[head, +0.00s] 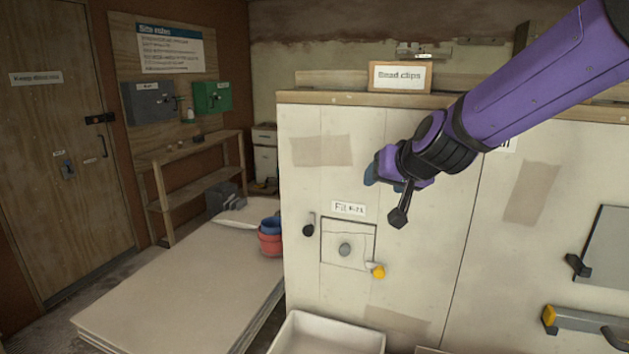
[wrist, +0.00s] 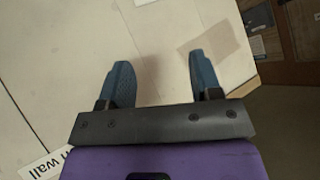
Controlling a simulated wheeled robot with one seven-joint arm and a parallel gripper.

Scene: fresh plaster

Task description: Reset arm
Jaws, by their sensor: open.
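My purple arm reaches in from the upper right of the head view. My gripper (head: 372,172) is in front of the pale panelled wall (head: 300,220), above and right of the small hatch. In the wrist view my gripper (wrist: 162,82) shows two blue fingers spread apart, with nothing between them. Behind the fingers are the pale panels and a tan tape patch (wrist: 217,52). From the head view most of the fingers are hidden behind the wrist.
A small hatch (head: 338,253) with a grey knob and a yellow-tipped latch (head: 377,271) is below. A "Bead clips" box (head: 399,77) stands on the ledge. A white tub (head: 325,336) is at the bottom. Stacked boards (head: 180,290) bear red and blue buckets (head: 270,238).

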